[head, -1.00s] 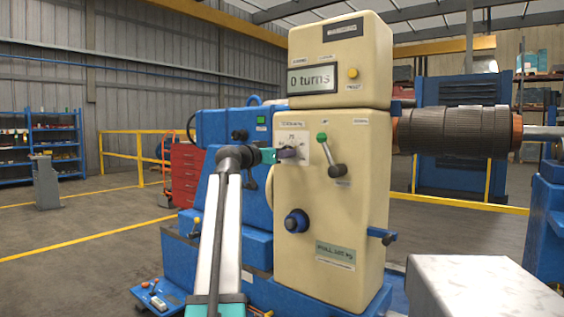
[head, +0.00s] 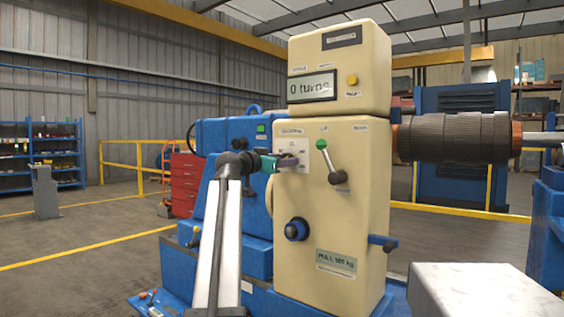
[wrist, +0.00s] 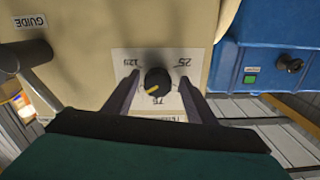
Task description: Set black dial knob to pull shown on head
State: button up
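The black dial knob (wrist: 158,80) with a yellow pointer mark sits on a white scale plate (wrist: 140,60) in the wrist view. The plate shows 25, 75 and 125. My gripper (wrist: 159,77) is open, with one dark finger on each side of the knob and gaps between. In the head view my gripper (head: 288,161) is at the plate and hides the knob. The pull sign (head: 337,261) low on the cream cabinet (head: 335,200) seems to read PULL 125 kg, a little blurred.
A display (head: 312,87) reads 0 turns. A pale block (head: 480,290) stands at front right.

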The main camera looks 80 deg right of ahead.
jog(key=shift+f, duration=0.1)
jog(key=shift+a, duration=0.15)
jog(key=p+v, duration=0.2)
jog(key=v, duration=1.1)
jog(key=shift+a, duration=0.2)
jog(key=shift+w+p, duration=0.2)
jog(key=shift+p, duration=0.1)
